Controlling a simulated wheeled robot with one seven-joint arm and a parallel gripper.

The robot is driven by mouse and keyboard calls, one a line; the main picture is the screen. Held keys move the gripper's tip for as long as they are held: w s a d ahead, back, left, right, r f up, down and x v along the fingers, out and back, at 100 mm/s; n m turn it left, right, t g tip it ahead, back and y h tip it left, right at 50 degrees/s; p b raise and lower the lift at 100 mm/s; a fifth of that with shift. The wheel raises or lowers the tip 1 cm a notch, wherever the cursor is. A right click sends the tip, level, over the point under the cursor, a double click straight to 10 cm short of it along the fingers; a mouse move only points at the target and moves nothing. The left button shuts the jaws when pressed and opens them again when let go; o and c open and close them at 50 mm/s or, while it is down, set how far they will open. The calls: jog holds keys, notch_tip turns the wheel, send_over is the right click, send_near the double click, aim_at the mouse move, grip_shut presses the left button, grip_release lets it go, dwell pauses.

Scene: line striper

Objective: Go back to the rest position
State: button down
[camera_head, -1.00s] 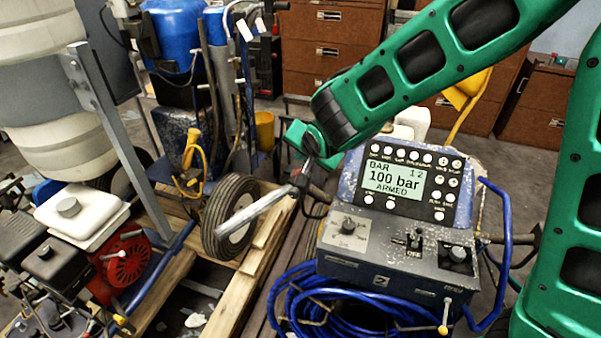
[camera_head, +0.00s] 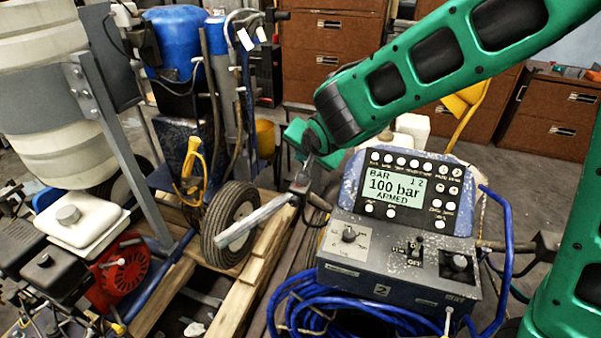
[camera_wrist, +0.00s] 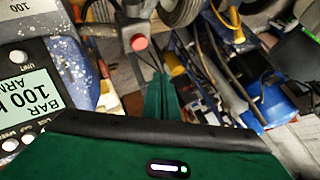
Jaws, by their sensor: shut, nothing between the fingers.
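My green arm reaches from the right over the line striper, and its end hangs above and behind the control box. My gripper (camera_head: 297,131) is partly hidden by my own wrist in the head view. In the wrist view my gripper (camera_wrist: 161,80) shows two green fingers together, with nothing between them. The line striper's control box (camera_head: 345,270) has a lit screen (camera_head: 395,189) reading "100 bar" and "ARMED". A grey handle bar (camera_head: 255,222) sticks out to its left. A red button (camera_wrist: 140,43) lies close to the fingertips in the wrist view; I see no contact.
Coiled blue hose (camera_head: 290,300) lies under the control box. A wheel (camera_head: 230,225), wooden pallet boards (camera_head: 245,285) and a red engine (camera_head: 122,270) are at left. A blue tank (camera_head: 175,42) and brown drawer cabinets (camera_head: 330,60) stand behind. Bare floor shows at the right rear.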

jog(key=s+d+r+g+h, duration=0.1)
jog(key=s+d, duration=0.3)
jog(key=d, duration=0.6)
jog(key=s+d+g+h, duration=0.2)
jog(key=s+d, duration=0.2)
jog(key=d, duration=0.7)
jog(key=s+d+r+g+h, duration=0.1)
jog(key=s+d, duration=0.3)
jog(key=d, duration=0.6)
jog(key=s+d+g, duration=0.2)
jog(key=s+d, duration=0.2)
jog(key=s, duration=0.7)
jog(key=s+d+g+y, duration=0.1)
jog(key=s+d, duration=0.3)
jog(key=s, duration=0.8)
jog(key=shift+d+m+g+y, duration=0.3)
jog(key=shift+g, duration=0.6)
